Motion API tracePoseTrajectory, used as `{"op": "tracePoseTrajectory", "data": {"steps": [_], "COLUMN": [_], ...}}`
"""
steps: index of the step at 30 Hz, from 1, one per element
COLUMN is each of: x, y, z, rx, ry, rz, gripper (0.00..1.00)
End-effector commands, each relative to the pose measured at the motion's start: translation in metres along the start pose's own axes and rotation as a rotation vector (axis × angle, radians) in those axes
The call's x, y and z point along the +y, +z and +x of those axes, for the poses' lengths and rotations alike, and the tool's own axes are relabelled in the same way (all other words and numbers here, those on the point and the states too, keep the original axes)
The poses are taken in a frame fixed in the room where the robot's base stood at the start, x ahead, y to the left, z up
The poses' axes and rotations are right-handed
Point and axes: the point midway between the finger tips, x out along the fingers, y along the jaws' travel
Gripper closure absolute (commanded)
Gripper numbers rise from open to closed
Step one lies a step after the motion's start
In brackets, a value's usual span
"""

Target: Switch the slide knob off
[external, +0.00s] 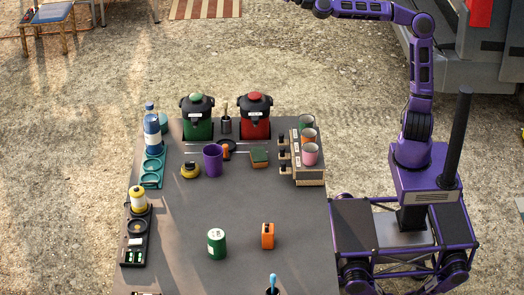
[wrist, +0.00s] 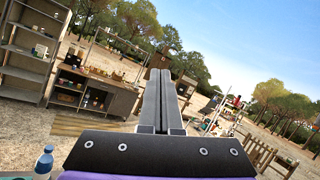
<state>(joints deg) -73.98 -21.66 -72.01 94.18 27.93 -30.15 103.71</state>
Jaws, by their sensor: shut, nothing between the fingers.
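My gripper (wrist: 161,75) is shut and empty in the wrist view, with its fingers pressed together and pointing away over open ground. In the external view my arm reaches up and left past the top edge, so the gripper itself is not clear there. I cannot make out with certainty which part is the slide knob. A wooden rack (external: 308,180) at the table's right edge has several dark knob-like parts (external: 283,153) on its left side. A small orange box with a black top (external: 267,236) stands on the front half of the table. My gripper is far from both.
The grey table (external: 180,220) also carries a green dispenser (external: 197,128), a red dispenser (external: 255,127), a purple cup (external: 212,160), a green can (external: 216,243) and a blue bottle (external: 152,132). The table's middle is mostly clear. A workbench (wrist: 95,92) stands in the distance.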

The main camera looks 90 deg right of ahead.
Motion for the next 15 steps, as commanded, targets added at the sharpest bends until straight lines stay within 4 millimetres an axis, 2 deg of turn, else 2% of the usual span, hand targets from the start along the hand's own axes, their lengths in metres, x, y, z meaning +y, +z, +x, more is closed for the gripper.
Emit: {"op": "tracePoseTrajectory", "data": {"steps": [1, 6, 15], "x": [-0.007, -0.034, -0.067], "y": [0.009, 0.026, 0.054], "z": [0.007, 0.018, 0.023], "rx": [-0.014, -0.06, -0.156], "ry": [-0.045, -0.176, -0.336], "rz": [0.057, 0.222, 0.432], "gripper": [1.0, 1.0, 1.0]}}
